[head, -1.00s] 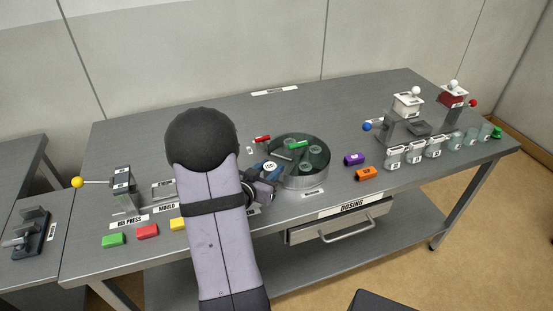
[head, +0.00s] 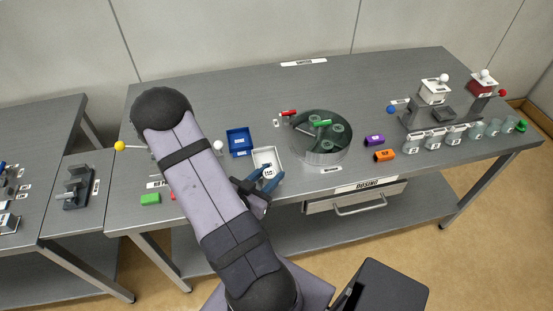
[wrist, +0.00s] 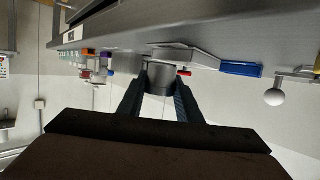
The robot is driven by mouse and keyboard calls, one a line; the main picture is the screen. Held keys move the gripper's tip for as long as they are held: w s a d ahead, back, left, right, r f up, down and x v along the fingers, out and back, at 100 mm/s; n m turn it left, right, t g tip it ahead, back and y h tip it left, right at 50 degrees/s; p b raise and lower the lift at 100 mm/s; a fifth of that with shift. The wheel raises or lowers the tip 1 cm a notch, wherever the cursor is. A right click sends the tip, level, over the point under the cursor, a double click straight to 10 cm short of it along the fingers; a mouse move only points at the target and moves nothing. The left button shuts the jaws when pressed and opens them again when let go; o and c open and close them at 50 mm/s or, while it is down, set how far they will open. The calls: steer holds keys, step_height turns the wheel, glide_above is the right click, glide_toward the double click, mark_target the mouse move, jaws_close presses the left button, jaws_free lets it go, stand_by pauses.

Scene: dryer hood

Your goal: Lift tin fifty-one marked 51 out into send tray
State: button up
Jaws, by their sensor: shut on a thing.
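My gripper (head: 269,181) is shut on a small round tin with a white label (head: 268,172); the marking is too small to read. In the head view the tin is at the front part of a white tray (head: 257,151); I cannot tell whether it touches the tray floor. In the wrist view my gripper (wrist: 160,84) has its two fingers on either side of the grey tin (wrist: 160,75). The white tray (wrist: 190,52) shows close beyond it. Which tray is the send tray cannot be read.
A blue tray (head: 239,142) stands behind and left of the white tray. A round glass-walled dryer (head: 322,153) with round pieces inside stands to the right. Purple (head: 374,140) and orange (head: 384,156) blocks lie beyond it. My arm hides the table's left part.

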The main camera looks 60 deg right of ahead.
steer(key=a+p, duration=0.2)
steer(key=a, duration=1)
steer(key=shift+a, duration=0.1)
